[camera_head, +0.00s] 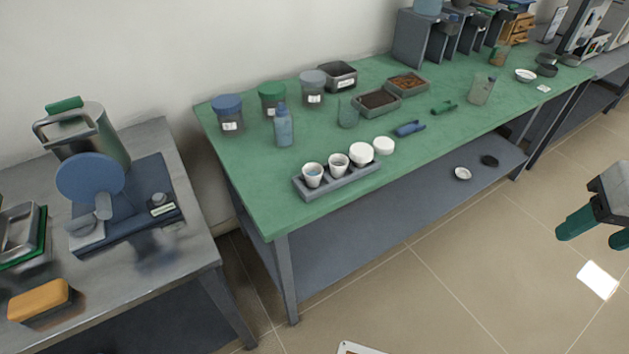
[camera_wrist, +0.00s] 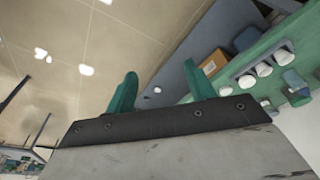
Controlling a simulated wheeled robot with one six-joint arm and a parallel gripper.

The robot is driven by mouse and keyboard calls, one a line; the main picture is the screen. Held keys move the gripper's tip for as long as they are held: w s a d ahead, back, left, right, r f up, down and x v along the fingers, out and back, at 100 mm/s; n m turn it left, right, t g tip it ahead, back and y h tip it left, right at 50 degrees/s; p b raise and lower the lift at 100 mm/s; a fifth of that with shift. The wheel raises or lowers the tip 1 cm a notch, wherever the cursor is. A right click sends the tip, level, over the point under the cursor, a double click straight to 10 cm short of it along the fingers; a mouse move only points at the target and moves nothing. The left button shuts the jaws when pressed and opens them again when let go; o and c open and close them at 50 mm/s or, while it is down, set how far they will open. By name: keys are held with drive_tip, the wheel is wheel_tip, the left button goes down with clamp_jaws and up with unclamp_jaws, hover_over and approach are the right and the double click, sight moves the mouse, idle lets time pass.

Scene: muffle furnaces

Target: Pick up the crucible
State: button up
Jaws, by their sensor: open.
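Three white crucibles stand in a row in a grey rack (camera_head: 340,184) at the green table's front left. The left crucible (camera_head: 312,177) and middle crucible (camera_head: 338,165) are open-topped with something inside. The right crucible (camera_head: 361,154) looks covered in white. A low white round piece (camera_head: 384,145) sits just right of the rack. My gripper (camera_head: 594,238), with green fingers, is open and empty at the right edge, apart from the table and the crucibles. In the wrist view the open fingers (camera_wrist: 160,73) show, with white cups (camera_wrist: 264,69) to their right.
The green table (camera_head: 250,180) also carries lidded jars (camera_head: 313,90), a blue bottle (camera_head: 283,128), trays (camera_head: 378,103) and a blue tool (camera_head: 410,129). A grey bench (camera_head: 195,240) stands left. Open floor (camera_head: 470,270) lies in front of the table.

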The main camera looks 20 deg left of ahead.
drive_tip(key=w+a+f+n+t+y, duration=0.1)
drive_tip(key=w+a+f, duration=0.25)
drive_tip(key=w, duration=0.25)
drive_tip(key=w+a+f+n+t, duration=0.2)
drive_tip(key=w+a, duration=0.3)
drive_tip(key=w, duration=0.2)
drive_tip(key=n+t+y, duration=0.3)
drive_tip(key=n+y, duration=0.3)
drive_tip(key=y, duration=0.3)
approach(309, 169)
drive_tip(key=x, duration=0.6)
drive_tip(key=shift+w+a+f, duration=0.1)
drive_tip(key=shift+a, duration=0.1)
drive_tip(key=c, duration=0.8)
